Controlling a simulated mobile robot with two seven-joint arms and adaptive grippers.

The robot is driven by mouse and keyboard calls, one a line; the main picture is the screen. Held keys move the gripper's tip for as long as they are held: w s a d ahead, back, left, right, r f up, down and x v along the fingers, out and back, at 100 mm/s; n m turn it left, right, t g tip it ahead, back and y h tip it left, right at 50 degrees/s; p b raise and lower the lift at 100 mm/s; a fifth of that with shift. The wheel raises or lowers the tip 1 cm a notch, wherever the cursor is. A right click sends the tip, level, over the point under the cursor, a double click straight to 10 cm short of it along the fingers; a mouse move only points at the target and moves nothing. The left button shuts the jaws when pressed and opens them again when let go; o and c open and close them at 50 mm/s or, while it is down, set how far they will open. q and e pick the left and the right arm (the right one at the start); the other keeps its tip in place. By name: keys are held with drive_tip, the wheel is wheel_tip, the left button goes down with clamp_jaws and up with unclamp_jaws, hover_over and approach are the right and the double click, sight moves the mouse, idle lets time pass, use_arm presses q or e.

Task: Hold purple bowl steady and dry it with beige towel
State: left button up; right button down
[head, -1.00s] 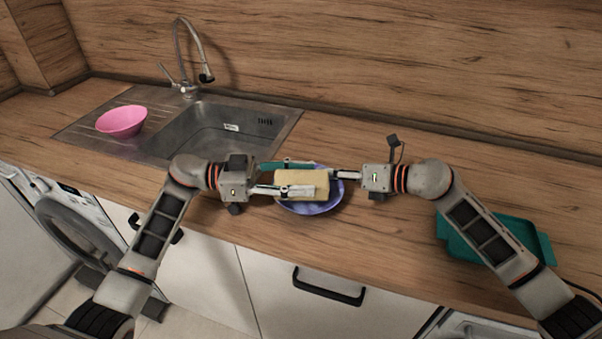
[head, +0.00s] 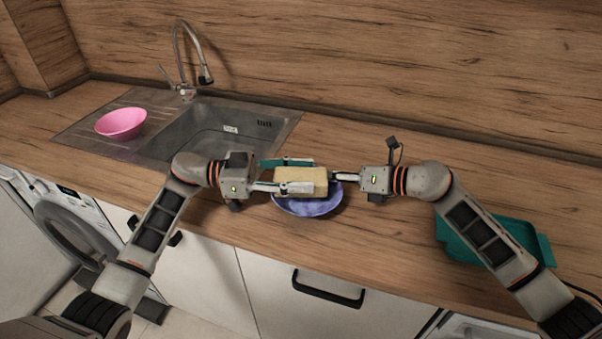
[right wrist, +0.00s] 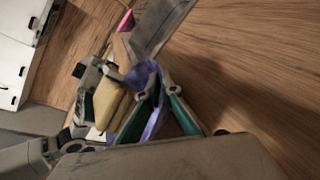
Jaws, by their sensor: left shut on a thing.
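The purple bowl (head: 308,207) is on the counter in the middle of the head view, partly covered by the towel and grippers. The beige towel (head: 306,175), a thick folded block, is in my left gripper (head: 301,174), which is shut on it over the bowl. Whether the towel touches the bowl's inside is hidden. My right gripper (head: 335,176) is at the bowl's right rim. In the right wrist view, its green-padded fingers (right wrist: 168,92) converge on the purple bowl wall (right wrist: 146,74), with the towel (right wrist: 111,101) just to the left.
A sink (head: 215,130) with a tap (head: 187,60) is at the back left. A pink bowl (head: 121,123) stands on its drainboard. A teal tray (head: 462,247) lies at the right, partly behind my right arm. The counter behind the bowl is clear.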

use_arm(q)
drive_tip(key=shift+s, duration=0.9)
use_arm(e)
drive_tip(key=shift+d+f, duration=0.1)
drive_tip(key=shift+f, duration=0.05)
use_arm(q)
drive_tip(key=shift+w, duration=0.1)
drive_tip(key=shift+w, duration=1.2)
drive_tip(key=shift+s, duration=0.1)
drive_tip(key=shift+s, duration=1.2)
drive_tip(key=shift+w, duration=1.3)
drive_tip(key=shift+s+f, duration=0.1)
